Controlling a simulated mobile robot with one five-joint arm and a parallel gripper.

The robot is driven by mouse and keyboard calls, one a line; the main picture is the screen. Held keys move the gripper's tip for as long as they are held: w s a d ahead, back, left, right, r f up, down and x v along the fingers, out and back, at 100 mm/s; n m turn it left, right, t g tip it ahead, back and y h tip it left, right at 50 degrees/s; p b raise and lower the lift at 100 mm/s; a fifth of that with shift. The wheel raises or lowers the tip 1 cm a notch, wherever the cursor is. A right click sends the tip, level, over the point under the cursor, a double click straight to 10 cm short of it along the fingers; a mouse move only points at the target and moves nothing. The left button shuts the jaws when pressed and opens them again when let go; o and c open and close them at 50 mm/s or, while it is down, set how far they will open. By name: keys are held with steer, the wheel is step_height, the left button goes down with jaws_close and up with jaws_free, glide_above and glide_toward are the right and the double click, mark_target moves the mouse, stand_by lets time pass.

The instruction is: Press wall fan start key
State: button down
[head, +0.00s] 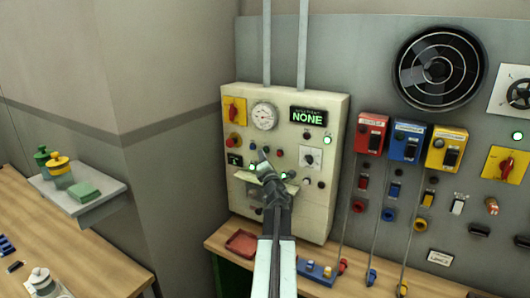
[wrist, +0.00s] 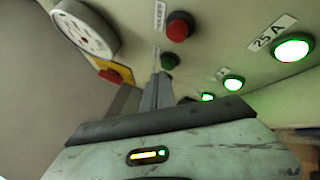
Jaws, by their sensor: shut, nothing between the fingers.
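The wall fan (head: 440,68), round and dark, is on the grey back wall at upper right. A cream control panel (head: 328,205) carries several keys and lamps. In the wrist view, a dark green key (wrist: 170,61) sits directly beyond my fingertips, with a red key (wrist: 180,27) above it. The small labels beside these two keys are too blurred to read. My gripper (head: 262,157) is shut and empty, its tips in front of the panel below the gauge. In the wrist view my gripper (wrist: 163,76) overlaps the green key's lower edge; I cannot tell whether it touches.
A round gauge (head: 264,116) and a green "NONE" display (head: 308,117) are on the panel. Lit green lamps (wrist: 293,48) lie to the right in the wrist view. Red, blue and yellow switch boxes (head: 405,142) stand right of the panel. A wooden bench (head: 225,240) runs below.

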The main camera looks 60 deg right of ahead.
steer(key=shift+a, duration=0.35)
steer(key=a, duration=0.5)
stand_by(0.3)
stand_by(0.6)
